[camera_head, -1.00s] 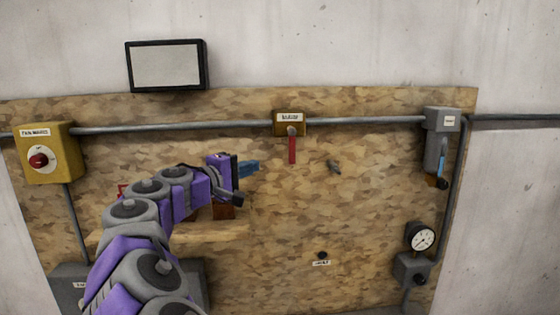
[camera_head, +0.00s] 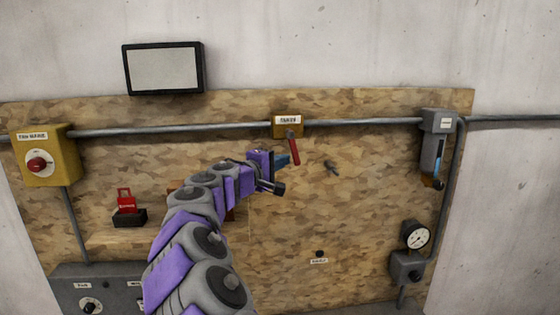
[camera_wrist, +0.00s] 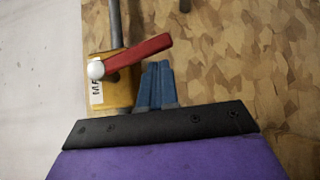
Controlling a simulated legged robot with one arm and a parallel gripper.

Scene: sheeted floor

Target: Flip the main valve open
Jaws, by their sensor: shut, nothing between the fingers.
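The main valve is a yellow box (camera_head: 287,127) with a white label, set on the grey pipe at the upper middle of the board. Its red lever (camera_head: 293,150) hangs down, tilted a little to the right at its lower end. My gripper (camera_head: 291,160) is shut and empty, its blue fingers at the left side of the lever's lower part. In the wrist view the red lever (camera_wrist: 140,55) runs from a pale round pivot across just beyond the closed fingertips (camera_wrist: 157,66). I cannot tell whether they touch. The yellow box (camera_wrist: 108,95) shows to the left of the fingers.
A grey peg (camera_head: 331,168) sticks out right of the lever. A yellow box with a red knob (camera_head: 38,163) is at left, a blue-handled grey unit (camera_head: 438,150) and a gauge (camera_head: 416,235) at right. A red padlock-like item (camera_head: 126,200) sits on a wooden ledge.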

